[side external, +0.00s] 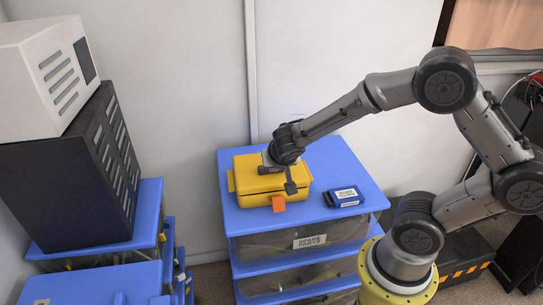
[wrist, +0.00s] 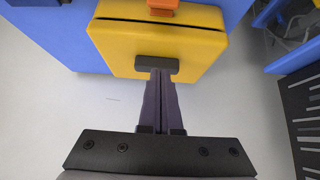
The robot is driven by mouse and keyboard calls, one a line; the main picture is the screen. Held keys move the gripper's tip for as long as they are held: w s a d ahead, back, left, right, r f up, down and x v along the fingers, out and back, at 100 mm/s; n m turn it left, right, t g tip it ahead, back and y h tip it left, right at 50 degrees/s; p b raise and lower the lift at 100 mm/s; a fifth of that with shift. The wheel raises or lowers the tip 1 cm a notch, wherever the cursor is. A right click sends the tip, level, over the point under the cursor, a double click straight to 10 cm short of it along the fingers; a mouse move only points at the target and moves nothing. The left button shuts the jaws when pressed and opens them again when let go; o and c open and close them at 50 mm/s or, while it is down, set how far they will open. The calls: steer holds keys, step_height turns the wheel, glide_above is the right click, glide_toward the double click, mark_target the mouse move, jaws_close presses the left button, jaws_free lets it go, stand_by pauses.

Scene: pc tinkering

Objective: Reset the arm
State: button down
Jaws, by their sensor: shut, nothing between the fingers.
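Whether the fingertips touch the case cannot be told. The case looks closed, with an orange latch (side external: 278,204) on its front; the latch also shows at the top of the wrist view (wrist: 163,6).
A small dark blue box (side external: 343,197) with a white label lies right of the case on the blue cabinet top (side external: 345,162). At the left stand a black tower (side external: 75,185) and a white unit (side external: 40,80). A wall is close behind the cabinet.

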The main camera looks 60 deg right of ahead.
steer(key=s+a, duration=0.1)
steer(key=s+a+f, duration=0.1)
steer(key=shift+s+a+f, duration=0.15)
steer(key=shift+s+a, duration=0.15)
steer(key=shift+s, duration=0.05)
steer(key=s+d+r+m+t, duration=0.1)
steer(key=s+r, duration=0.2)
steer(key=r, duration=0.5)
steer(key=s+d+r+m, duration=0.1)
steer(key=s+r, duration=0.1)
steer(key=r, duration=0.6)
steer(key=s+a+r+n+y, duration=0.1)
steer(key=s+a+n+y, duration=0.4)
steer(key=s+n, duration=0.6)
steer(key=s+a, duration=0.1)
steer(key=a, duration=0.1)
steer(key=shift+s+a+g+y, duration=0.3)
steer(key=shift+s+a+g, duration=0.1)
